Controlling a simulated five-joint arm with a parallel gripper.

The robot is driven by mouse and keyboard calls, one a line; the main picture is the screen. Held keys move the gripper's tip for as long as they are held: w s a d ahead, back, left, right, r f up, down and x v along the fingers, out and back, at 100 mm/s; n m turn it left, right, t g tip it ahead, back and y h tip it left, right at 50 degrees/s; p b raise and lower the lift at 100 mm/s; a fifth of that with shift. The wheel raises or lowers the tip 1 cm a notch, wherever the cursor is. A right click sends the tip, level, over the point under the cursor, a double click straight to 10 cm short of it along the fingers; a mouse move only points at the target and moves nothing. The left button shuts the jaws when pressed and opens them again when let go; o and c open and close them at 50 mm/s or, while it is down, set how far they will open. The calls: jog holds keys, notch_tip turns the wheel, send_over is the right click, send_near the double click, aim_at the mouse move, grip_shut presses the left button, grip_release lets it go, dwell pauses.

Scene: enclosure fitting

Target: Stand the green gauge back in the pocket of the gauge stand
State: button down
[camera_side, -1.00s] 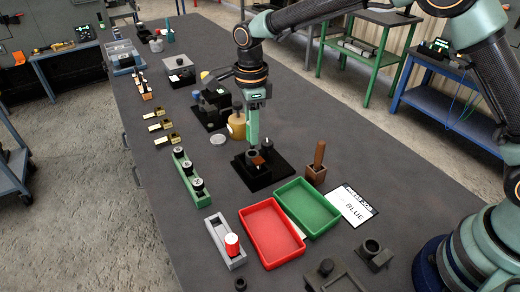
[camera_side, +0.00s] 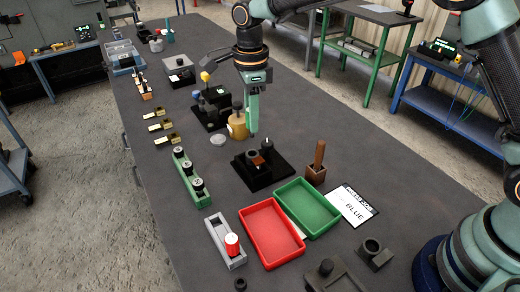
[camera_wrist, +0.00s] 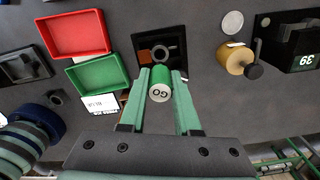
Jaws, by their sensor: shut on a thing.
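My gripper (camera_side: 253,128) is shut on the green gauge (camera_wrist: 160,88), whose white end reads "GO" in the wrist view. In the side view the gauge blends with my green fingers and cannot be told apart. The grey gauge stand (camera_side: 219,236) stands at the front left of the bench, with a red gauge (camera_side: 232,244) upright at its near end. The farther part of the stand looks empty.
A green rack (camera_side: 190,182) with several black-topped parts is on the left. A brown block with a handle (camera_side: 316,173) stands right of the fixture.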

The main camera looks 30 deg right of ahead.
dwell(0.3)
jog(key=s+a+f+n, duration=0.1)
jog(key=s+a+n, duration=0.2)
jog(key=s+a, duration=0.2)
jog(key=s+a+f+n, duration=0.1)
jog(key=s+a+n, duration=0.2)
jog(key=a, duration=0.7)
jog(key=shift+s+f, duration=0.2)
jog(key=shift+s, duration=1.05)
jog(key=shift+f, duration=0.15)
jog(key=shift+f, duration=2.75)
jog(key=shift+f, duration=1.6)
jog(key=c, duration=0.5)
grip_release()
jog(key=shift+c, duration=0.2)
